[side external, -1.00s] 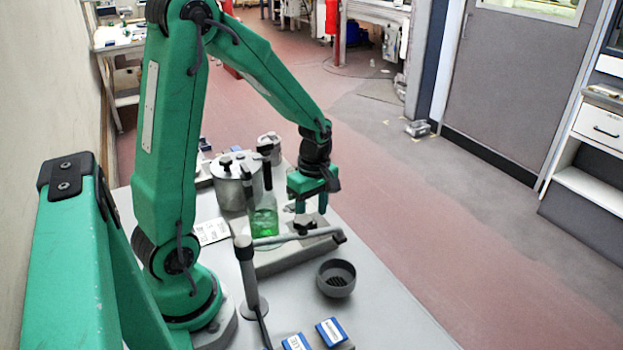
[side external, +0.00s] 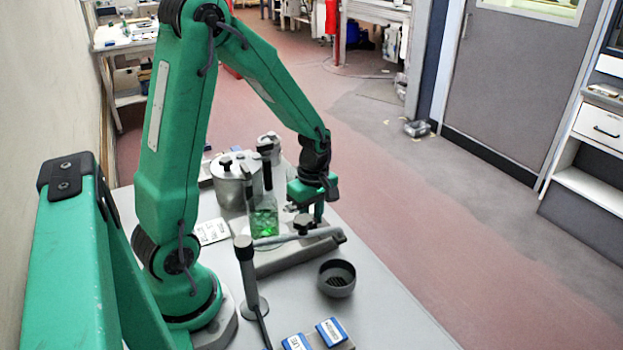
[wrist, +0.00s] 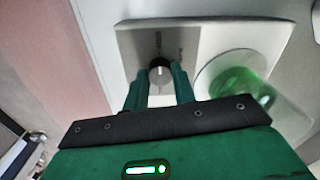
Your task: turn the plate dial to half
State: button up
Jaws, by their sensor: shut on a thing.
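The plate (wrist: 190,32) is a pale slab with a round disc on top, and it also shows on the bench in the side view (side external: 275,262). Its dial (wrist: 160,75) is a dark round knob with a light pointer line, with small dark marks beyond it in the wrist view. My gripper (wrist: 159,85) is shut on the dial, one finger on each side. In the side view my gripper (side external: 310,208) points down at the plate's far right part, where the fingertips and dial are partly hidden. A glass flask with green liquid (side external: 264,222) stands on the plate's disc, close beside my gripper.
A horizontal rod (side external: 280,239) on a grey stand (side external: 248,275) crosses in front of the plate. A dark bowl (side external: 337,279) sits nearer the camera, with blue-and-white boxes (side external: 330,332) below. A metal pot (side external: 229,182) stands behind. Bench to the right of the bowl is clear.

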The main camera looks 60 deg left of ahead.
jog(key=shift+m, duration=0.5)
jog(key=m, duration=0.9)
jog(key=shift+d, duration=0.1)
jog(key=m, duration=0.3)
jog(key=shift+w+m, duration=0.1)
jog(key=shift+m, duration=0.3)
jog(key=m, duration=0.5)
jog(key=shift+d+t, duration=0.1)
jog(key=shift+t, duration=0.3)
jog(key=m, duration=0.5)
jog(key=shift+s, duration=0.2)
jog(key=o, duration=1)
